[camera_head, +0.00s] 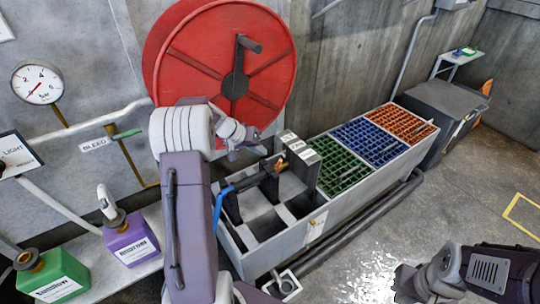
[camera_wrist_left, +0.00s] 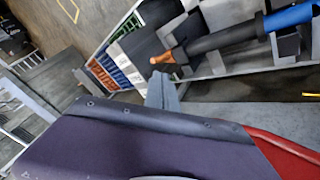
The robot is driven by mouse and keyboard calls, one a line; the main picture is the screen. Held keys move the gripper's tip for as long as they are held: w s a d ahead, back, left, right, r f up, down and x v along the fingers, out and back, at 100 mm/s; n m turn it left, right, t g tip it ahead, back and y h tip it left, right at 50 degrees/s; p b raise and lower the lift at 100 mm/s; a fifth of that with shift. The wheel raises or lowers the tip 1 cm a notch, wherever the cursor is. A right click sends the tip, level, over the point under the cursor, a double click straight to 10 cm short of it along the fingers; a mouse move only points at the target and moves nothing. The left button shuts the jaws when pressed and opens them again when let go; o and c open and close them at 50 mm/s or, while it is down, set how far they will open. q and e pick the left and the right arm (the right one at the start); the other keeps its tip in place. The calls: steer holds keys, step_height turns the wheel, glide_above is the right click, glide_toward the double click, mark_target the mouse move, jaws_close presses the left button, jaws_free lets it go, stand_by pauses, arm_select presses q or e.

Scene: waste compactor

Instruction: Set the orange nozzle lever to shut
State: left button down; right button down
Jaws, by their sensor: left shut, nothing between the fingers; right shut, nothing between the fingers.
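The nozzle is a black barrel with a blue hose. It lies across dark cradles at the near end of the grey trough. Its small orange lever (camera_head: 281,165) is at the barrel's far end in the head view; orange also shows at the barrel's tip in the left wrist view (camera_wrist_left: 162,58). My left gripper (camera_head: 258,150) is shut and empty, just up and left of the lever. In the wrist view its fingertips (camera_wrist_left: 157,78) point at the orange part, with a small apparent gap. The lever's exact angle is too small to tell. My right gripper (camera_head: 402,290) is shut and empty at lower right.
A red hose reel (camera_head: 215,65) stands behind my left arm. Green (camera_head: 340,165), blue (camera_head: 370,140) and orange (camera_head: 402,122) grids fill the trough's far part. Purple (camera_head: 130,240) and green (camera_head: 55,278) jugs stand at left. The floor right of the trough is open.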

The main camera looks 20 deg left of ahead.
arm_select(q)
steer(key=b, duration=0.2)
glide_toward(278, 165)
steer(key=x, duration=0.3)
steer(key=w+x, duration=0.1)
steer(key=x, duration=0.1)
steer(key=shift+a, duration=0.25)
steer(key=shift+r, duration=0.1)
arm_select(e)
steer(key=shift+w+d+f, duration=0.1)
steer(key=shift+d+f, duration=0.3)
steer(key=shift+f, duration=0.4)
